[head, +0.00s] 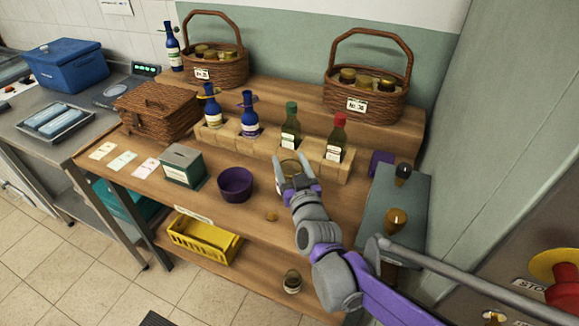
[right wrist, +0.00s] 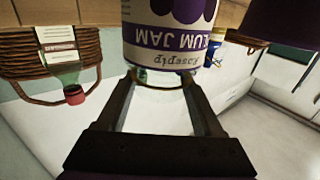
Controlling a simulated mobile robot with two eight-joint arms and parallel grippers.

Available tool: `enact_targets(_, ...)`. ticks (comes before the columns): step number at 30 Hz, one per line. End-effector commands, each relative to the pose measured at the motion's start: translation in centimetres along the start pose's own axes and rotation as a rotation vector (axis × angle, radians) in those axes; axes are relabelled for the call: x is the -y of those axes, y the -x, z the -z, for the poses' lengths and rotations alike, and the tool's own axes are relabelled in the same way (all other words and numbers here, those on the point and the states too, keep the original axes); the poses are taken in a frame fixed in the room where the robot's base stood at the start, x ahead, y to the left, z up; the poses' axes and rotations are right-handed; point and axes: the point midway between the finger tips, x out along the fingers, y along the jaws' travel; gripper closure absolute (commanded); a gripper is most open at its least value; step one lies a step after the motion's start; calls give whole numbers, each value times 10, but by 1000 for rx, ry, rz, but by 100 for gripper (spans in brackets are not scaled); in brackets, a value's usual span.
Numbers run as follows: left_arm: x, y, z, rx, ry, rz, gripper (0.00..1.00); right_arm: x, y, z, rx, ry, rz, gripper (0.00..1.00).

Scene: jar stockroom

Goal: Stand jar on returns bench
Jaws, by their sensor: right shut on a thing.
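My right gripper (head: 290,177) is over the wooden bench (head: 290,232), in front of the row of bottles. It is shut on a jar (head: 290,166), which is mostly hidden behind the gripper in the head view. In the right wrist view the jar (right wrist: 172,35) has a white and purple "PLUM JAM" label and a gold rim between the two fingers (right wrist: 162,95). Its label appears inverted there, as does a red-capped bottle. I cannot tell whether the jar touches the bench. My left gripper is not in view.
A purple bowl (head: 236,184), a green box (head: 183,166) and several cards stand left of the gripper. Bottles stand in a wooden rack (head: 312,152) behind. Two baskets (head: 213,66) (head: 367,94) are on the raised shelf. A grey-topped stand (head: 396,205) is right.

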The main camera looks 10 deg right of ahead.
Motion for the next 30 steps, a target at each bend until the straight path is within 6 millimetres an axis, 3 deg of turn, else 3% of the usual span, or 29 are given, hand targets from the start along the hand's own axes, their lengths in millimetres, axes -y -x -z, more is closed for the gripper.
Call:
enact_targets(2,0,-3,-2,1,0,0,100,0,0,-9,0,0,-1,100)
enact_targets(13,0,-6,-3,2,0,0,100,0,0,-13,0,0,0,100)
enact_targets(14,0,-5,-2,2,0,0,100,0,0,-12,0,0,0,26)
enact_targets(18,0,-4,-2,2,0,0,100,0,0,-12,0,0,0,2)
enact_targets(30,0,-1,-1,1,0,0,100,0,4,-7,0,0,0,2)
